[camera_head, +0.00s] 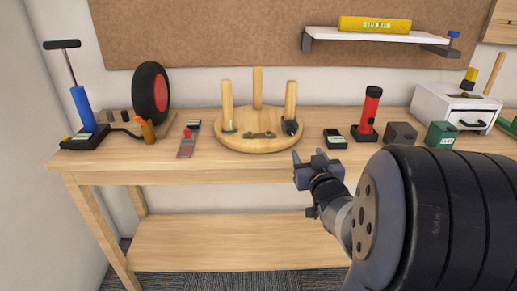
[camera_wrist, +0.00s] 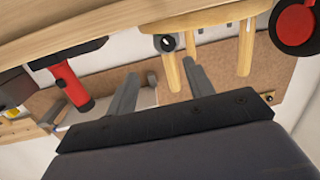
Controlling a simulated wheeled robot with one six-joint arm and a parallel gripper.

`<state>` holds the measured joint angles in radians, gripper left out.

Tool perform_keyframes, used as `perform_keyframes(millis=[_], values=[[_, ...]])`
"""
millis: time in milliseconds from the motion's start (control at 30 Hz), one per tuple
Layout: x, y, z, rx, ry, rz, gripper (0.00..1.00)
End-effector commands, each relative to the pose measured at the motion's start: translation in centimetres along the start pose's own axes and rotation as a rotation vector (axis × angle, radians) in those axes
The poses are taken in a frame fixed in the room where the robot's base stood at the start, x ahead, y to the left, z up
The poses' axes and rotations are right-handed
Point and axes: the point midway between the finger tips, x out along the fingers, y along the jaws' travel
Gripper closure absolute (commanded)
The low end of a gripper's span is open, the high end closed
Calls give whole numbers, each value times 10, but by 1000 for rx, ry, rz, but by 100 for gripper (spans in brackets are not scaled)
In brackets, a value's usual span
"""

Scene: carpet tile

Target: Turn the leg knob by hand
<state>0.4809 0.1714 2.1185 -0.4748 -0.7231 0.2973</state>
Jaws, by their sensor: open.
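A round wooden stool (camera_head: 262,143) lies upside down on the workbench with its three legs pointing up. A dark knob (camera_head: 290,127) sits at the foot of its front right leg; in the wrist view, which is inverted, the knob (camera_wrist: 165,43) shows beside a leg (camera_wrist: 172,70). A green ring (camera_head: 229,131) is at the foot of the left leg. My gripper (camera_head: 309,160) is open and empty in front of the bench edge, below and to the right of the knob. In the wrist view its two fingers (camera_wrist: 160,72) point toward the knob, apart from it.
A red flashlight-like tool (camera_head: 369,112) and small blocks (camera_head: 400,135) stand right of the stool. A shelf (camera_head: 375,36) with a yellow level hangs above.

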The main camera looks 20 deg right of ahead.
Motion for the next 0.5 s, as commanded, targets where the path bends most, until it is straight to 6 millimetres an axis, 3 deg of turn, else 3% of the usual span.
perform_keyframes(millis=[267, 500], values=[[15, 3, 0, 1, 55, -17, 50], [57, 2, -1, 2, 52, -17, 50]])
